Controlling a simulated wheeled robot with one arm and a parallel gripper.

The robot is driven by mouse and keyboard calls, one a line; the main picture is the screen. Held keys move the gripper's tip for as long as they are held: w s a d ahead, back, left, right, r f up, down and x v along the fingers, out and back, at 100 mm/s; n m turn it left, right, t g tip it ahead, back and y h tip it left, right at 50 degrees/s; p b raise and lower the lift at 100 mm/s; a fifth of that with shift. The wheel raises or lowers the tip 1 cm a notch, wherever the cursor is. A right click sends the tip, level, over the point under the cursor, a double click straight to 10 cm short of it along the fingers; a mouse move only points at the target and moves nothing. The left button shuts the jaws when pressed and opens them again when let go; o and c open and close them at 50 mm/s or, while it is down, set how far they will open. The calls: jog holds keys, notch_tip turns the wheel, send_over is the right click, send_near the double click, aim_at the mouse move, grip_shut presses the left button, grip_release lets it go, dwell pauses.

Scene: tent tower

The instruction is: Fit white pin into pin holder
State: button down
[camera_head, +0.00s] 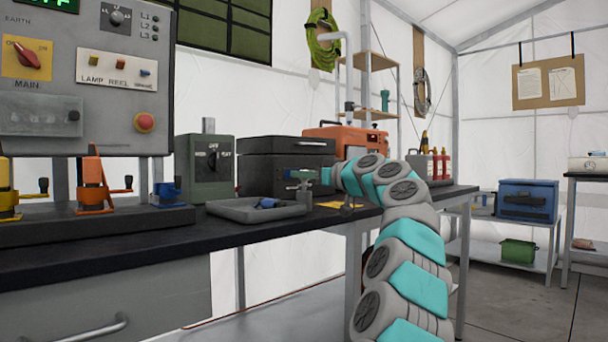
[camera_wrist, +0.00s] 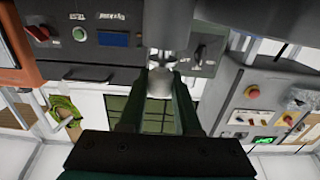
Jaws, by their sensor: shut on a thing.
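My gripper (camera_wrist: 158,100) has its two dark green fingers shut on a pale grey-white piece (camera_wrist: 160,84), which looks like the white pin. A larger grey cylinder (camera_wrist: 168,25) lies just past it in the wrist view; I cannot tell whether the two are joined. In the head view my gripper (camera_head: 303,177) is small, above the bench beside the grey tray (camera_head: 232,210). I cannot make out the pin clearly there. I cannot identify the pin holder for certain in either view.
A blue item (camera_head: 268,203) lies in the tray. Orange (camera_head: 93,180), yellow and blue fittings stand in a dark rail at left, below a grey control panel (camera_head: 105,80). A green switch box (camera_head: 205,165), black case (camera_head: 285,165) and orange unit (camera_head: 345,138) stand behind.

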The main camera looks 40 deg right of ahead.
jog(key=shift+f, duration=0.5)
jog(key=c, duration=0.5)
grip_release()
jog(key=shift+f, duration=0.1)
jog(key=s, duration=0.6)
jog(key=shift+s+d, duration=0.3)
jog(key=shift+s, duration=0.55)
jog(key=shift+s, duration=0.1)
